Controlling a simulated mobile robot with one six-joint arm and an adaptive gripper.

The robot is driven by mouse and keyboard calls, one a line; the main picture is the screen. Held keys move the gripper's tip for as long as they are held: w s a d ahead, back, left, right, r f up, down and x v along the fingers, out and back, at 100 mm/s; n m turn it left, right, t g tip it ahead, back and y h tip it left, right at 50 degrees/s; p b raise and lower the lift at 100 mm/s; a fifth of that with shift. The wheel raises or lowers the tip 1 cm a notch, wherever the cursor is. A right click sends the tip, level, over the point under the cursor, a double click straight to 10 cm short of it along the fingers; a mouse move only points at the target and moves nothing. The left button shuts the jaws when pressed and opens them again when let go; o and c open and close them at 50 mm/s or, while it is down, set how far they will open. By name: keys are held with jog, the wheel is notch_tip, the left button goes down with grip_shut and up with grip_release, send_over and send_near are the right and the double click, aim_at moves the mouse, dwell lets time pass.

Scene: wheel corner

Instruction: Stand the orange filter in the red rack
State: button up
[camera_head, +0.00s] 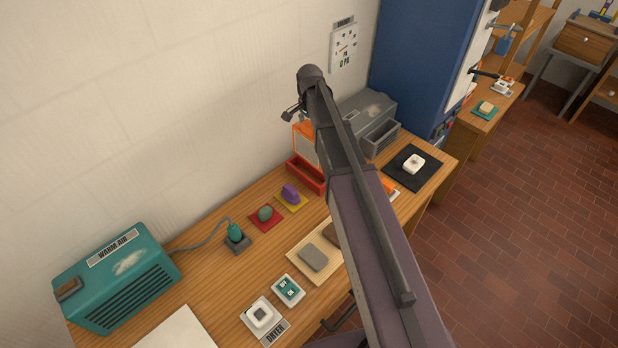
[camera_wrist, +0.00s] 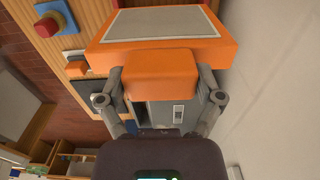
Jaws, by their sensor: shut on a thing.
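The orange filter (camera_head: 297,131), an orange frame with a pale panel, is partly hidden behind my arm in the head view. It is upright at the red rack (camera_head: 304,175), a long open tray near the wall. I cannot tell whether its lower edge is inside the rack or just above it. My gripper (camera_head: 294,114) is at the filter's top. In the wrist view, my gripper (camera_wrist: 162,88) is shut on the filter's orange grip block, and the filter (camera_wrist: 158,38) extends beyond the fingers. The rack cannot be made out there.
The wall is close behind the rack. A grey machine (camera_head: 367,112) stands to its right, with a black mat (camera_head: 425,176) in front. A yellow mat with a purple block (camera_head: 290,193) lies to its left. A teal warm-air box (camera_head: 118,278) stands farther left.

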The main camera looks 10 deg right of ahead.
aim_at(308, 149)
jog(key=shift+a, duration=0.2)
jog(key=shift+a+f+b, duration=0.1)
jog(key=shift+f+b, duration=0.45)
jog(key=shift+f, duration=0.05)
notch_tip(308, 149, down, 5)
jog(key=b, duration=0.5)
jog(key=shift+f+b, duration=1.95)
jog(key=shift+f, duration=0.2)
jog(key=o, duration=1.1)
jog(key=shift+r, duration=0.1)
jog(key=shift+c, duration=0.2)
jog(key=shift+r, duration=0.1)
